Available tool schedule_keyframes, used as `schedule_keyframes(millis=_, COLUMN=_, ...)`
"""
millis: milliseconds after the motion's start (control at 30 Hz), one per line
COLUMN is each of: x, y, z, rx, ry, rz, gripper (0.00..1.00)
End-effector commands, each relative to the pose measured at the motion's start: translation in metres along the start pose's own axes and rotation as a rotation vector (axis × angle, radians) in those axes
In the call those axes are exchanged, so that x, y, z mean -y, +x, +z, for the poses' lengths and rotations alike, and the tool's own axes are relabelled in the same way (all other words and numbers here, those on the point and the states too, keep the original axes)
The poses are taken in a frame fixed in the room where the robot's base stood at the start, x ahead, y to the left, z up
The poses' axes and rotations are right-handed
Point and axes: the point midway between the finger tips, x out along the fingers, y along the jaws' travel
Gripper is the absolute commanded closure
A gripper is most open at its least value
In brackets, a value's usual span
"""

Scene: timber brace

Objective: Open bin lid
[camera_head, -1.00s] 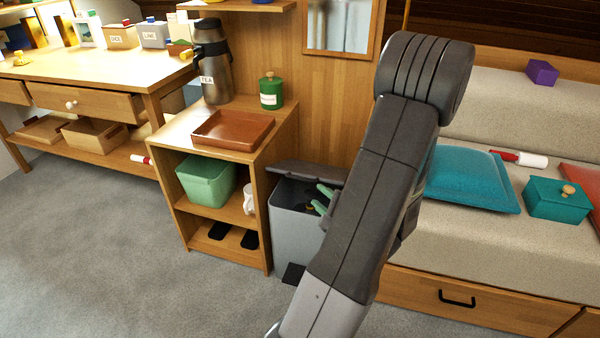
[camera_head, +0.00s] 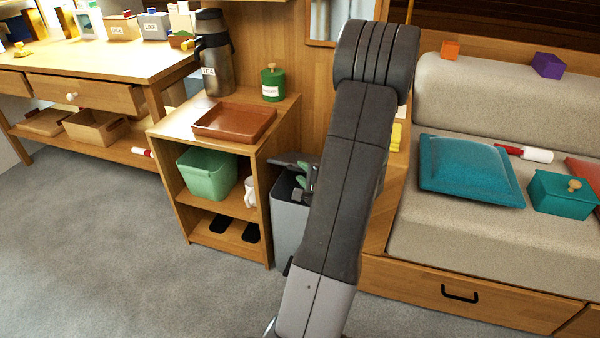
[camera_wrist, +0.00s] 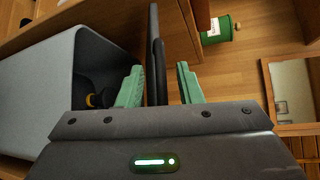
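The grey bin (camera_head: 289,215) stands on the floor just right of the shelf unit, partly hidden behind my arm. Its dark lid (camera_head: 290,160) is raised off the opening. In the wrist view the bin (camera_wrist: 35,90) lies at the left with its dark inside showing, and the lid (camera_wrist: 154,35) appears nearly edge-on. My gripper (camera_head: 303,178) is at the lid; in the wrist view its green fingers (camera_wrist: 160,72) are apart, one on each side of the lid, with visible gaps. A dark item with a yellow-orange part (camera_wrist: 100,97) shows inside the bin.
The shelf unit (camera_head: 262,215) stands close on the bin's left, with a brown tray (camera_head: 234,122), a green canister (camera_head: 272,84) and a tea flask (camera_head: 213,60) on top. The bench (camera_head: 440,230) is close on the right. Open floor lies at front left.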

Motion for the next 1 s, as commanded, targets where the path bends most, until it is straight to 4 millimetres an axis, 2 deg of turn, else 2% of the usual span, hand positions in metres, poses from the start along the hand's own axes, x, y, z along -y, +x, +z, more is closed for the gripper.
schedule_keyframes(millis=100, x=-0.001, y=0.015, z=0.000, rx=0.002, ry=-0.001, rz=0.000, gripper=0.67)
schedule_keyframes(millis=200, x=0.000, y=0.021, z=0.000, rx=0.000, ry=0.000, rz=-0.001, gripper=0.67)
schedule_keyframes(millis=533, x=0.001, y=0.024, z=0.000, rx=-0.001, ry=0.001, rz=-0.001, gripper=0.67)
schedule_keyframes(millis=700, x=0.001, y=0.024, z=0.000, rx=-0.001, ry=0.001, rz=-0.001, gripper=1.00)
schedule_keyframes(millis=1000, x=0.002, y=0.024, z=0.000, rx=0.000, ry=0.002, rz=0.001, gripper=1.00)
